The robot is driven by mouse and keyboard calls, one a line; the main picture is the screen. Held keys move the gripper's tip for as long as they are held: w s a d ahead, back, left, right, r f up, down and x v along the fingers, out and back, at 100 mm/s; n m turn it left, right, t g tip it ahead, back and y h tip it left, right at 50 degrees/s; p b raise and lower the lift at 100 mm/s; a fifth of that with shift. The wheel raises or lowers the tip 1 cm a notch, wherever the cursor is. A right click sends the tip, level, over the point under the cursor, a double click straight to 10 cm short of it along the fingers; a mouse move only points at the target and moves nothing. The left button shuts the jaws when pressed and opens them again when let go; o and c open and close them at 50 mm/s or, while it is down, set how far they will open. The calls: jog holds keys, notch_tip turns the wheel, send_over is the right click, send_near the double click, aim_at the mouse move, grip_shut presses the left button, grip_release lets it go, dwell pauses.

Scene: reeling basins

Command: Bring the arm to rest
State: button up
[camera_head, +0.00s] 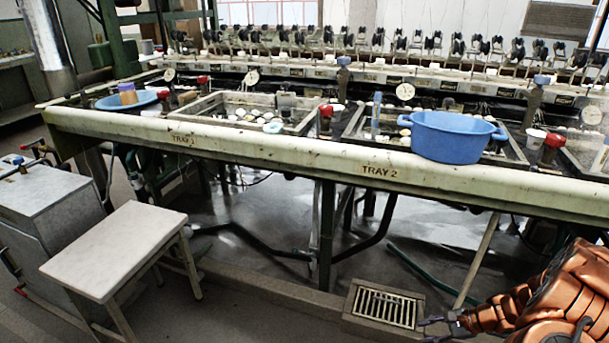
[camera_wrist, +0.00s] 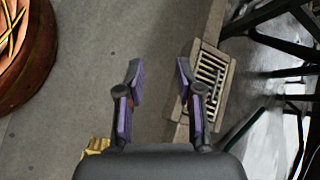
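My gripper (camera_wrist: 159,72) is open and empty in the wrist view, its two dark and purple fingers apart over the grey floor. In the head view my copper-coloured arm is at the lower right, folded low, and the gripper (camera_head: 436,327) shows small and dark at its left end, below the bench and near the floor drain grate (camera_head: 384,307). The grate also shows in the wrist view (camera_wrist: 209,77), just right of the fingers. Nothing is held.
The long bench (camera_head: 285,148) marked TRAY 1 and TRAY 2 crosses the view. A blue two-handled tub (camera_head: 450,138) stands on its front right. A stool (camera_head: 112,248) and a grey metal box (camera_head: 43,190) stand at left. Pipes and legs fill the space under the bench.

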jog(key=s+a+r+n+g+h+p, duration=0.15)
jog(key=a+r+n+p, duration=0.35)
jog(key=r, duration=0.6)
jog(key=s+a+r+n+g+p, duration=0.1)
jog(key=s+a+r+g+p, duration=0.15)
jog(key=a+r, duration=0.65)
jog(key=s+a+r+n+g+p, duration=0.1)
jog(key=s+a+r+n+p, duration=0.3)
jog(key=r, duration=1)
jog(key=s+a+r+n+h+p, duration=0.2)
jog(key=s+r+n+h+p, duration=0.4)
jog(key=s+r+p, duration=1)
jog(key=s+r+h, duration=0.1)
jog(key=s+r, duration=0.4)
jog(key=r, duration=0.4)
jog(key=shift+s+r+n+p, duration=0.25)
jog(key=shift+s+n+p, duration=0.1)
jog(key=shift+n+p, duration=0.05)
